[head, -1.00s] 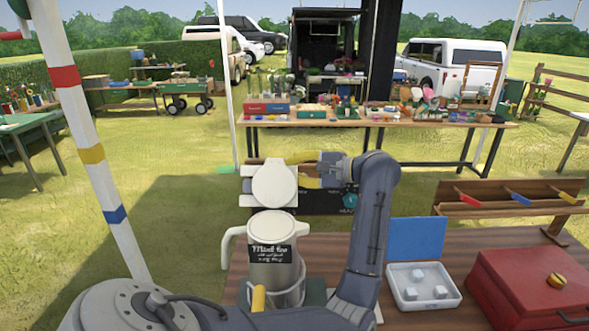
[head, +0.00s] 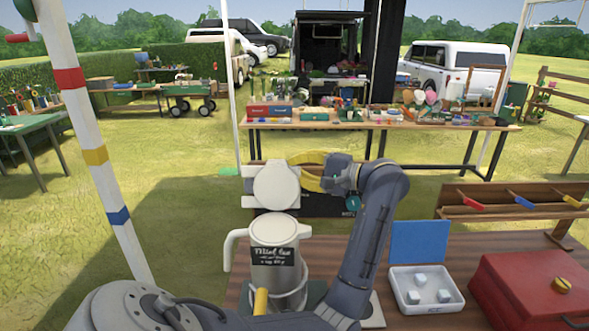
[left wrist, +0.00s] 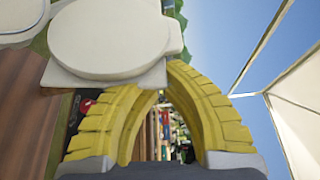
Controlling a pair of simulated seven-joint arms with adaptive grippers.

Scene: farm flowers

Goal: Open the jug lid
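A white jug (head: 274,268) with a black label and a handle on its left stands upright on the near wooden table. Its round white lid (head: 277,186) is raised, standing above the back of the rim with its broad face toward the head camera. The lid fills the upper left of the left wrist view (left wrist: 110,38). My left gripper (head: 300,172) is right beside the lid's right edge. Its yellow fingers (left wrist: 155,85) bow inward toward their tips, which are partly hidden behind the lid, so contact is unclear. My right gripper is not in view.
A white tray with pale cubes (head: 424,290) and a red box (head: 535,295) sit on the table to the right. A wooden rack (head: 510,203) stands behind them. A striped pole (head: 97,155) rises at left. A long goods table (head: 370,126) stands farther back.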

